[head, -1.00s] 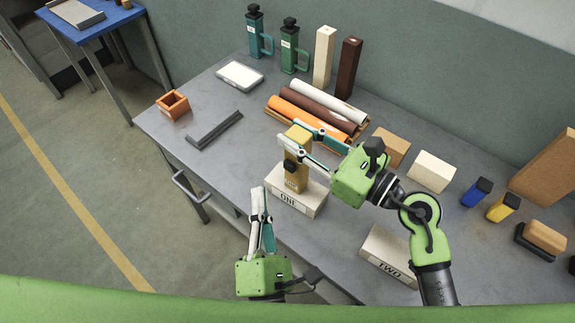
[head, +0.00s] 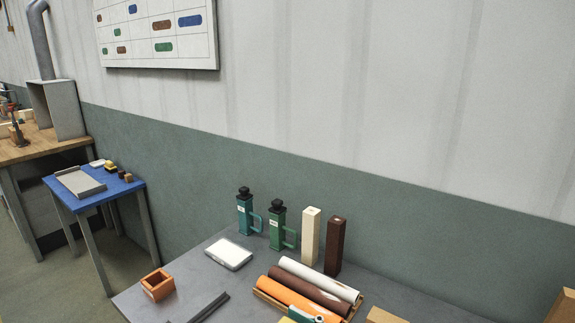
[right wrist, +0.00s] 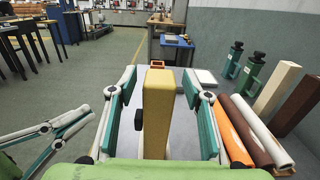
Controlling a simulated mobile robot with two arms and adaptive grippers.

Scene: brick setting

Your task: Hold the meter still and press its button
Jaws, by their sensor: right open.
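The meter (right wrist: 157,112) is an upright mustard-yellow block in the middle of the right wrist view. A black knob-like button (right wrist: 138,119) stands out from its left side. My right gripper (right wrist: 164,88) is open, with one finger on each side of the meter and visible gaps between. My left gripper (right wrist: 86,116) is at the left of this view, apart from the meter, its fingers meeting at the tips. In the head view only a bit of my right gripper shows at the bottom edge; the meter is almost wholly out of that view.
Orange, brown and white rolls (head: 307,285) lie right of the meter. Behind them stand two green bottles (head: 277,228), a cream post (head: 311,236) and a dark brown post (head: 335,246). An orange open box (head: 157,285) and a white tablet-like slab (head: 229,254) lie on the grey table.

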